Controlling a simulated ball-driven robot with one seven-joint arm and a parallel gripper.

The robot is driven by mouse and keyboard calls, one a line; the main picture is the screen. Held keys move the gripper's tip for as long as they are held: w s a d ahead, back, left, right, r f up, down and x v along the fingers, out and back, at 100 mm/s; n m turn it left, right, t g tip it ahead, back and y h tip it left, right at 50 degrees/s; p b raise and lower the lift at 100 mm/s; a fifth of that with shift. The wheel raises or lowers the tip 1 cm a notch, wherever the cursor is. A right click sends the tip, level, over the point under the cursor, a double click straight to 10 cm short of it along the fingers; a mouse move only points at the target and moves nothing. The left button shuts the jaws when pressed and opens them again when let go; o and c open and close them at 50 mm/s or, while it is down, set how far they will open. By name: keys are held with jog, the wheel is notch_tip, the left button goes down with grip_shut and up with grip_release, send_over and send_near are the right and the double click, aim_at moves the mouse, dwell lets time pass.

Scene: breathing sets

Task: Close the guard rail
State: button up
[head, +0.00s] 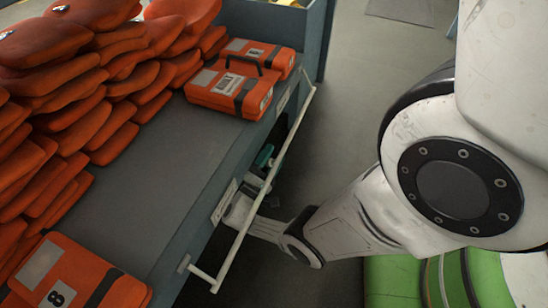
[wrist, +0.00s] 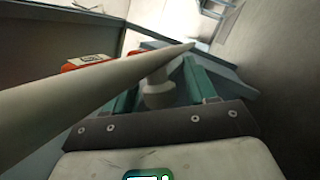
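The guard rail (head: 245,228) is a thin white bar along the side of the grey shelf, standing out from it on short arms. In the wrist view the rail (wrist: 70,105) runs large and slanted across the picture, covering part of the left finger. My gripper (head: 263,158) is low beside the shelf's side, with its teal fingers partly behind the rail. In the wrist view its fingers (wrist: 160,82) are apart. A pale rounded piece shows between them; I cannot tell what it belongs to or whether the fingers touch it.
Orange cases (head: 228,92) and a numbered orange case (head: 72,278) lie on the shelf (head: 180,170). Stacked orange packs (head: 60,95) fill its left side. A blue-grey bin (head: 270,22) stands at the back.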

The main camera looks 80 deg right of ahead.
grip_shut()
dwell(0.3)
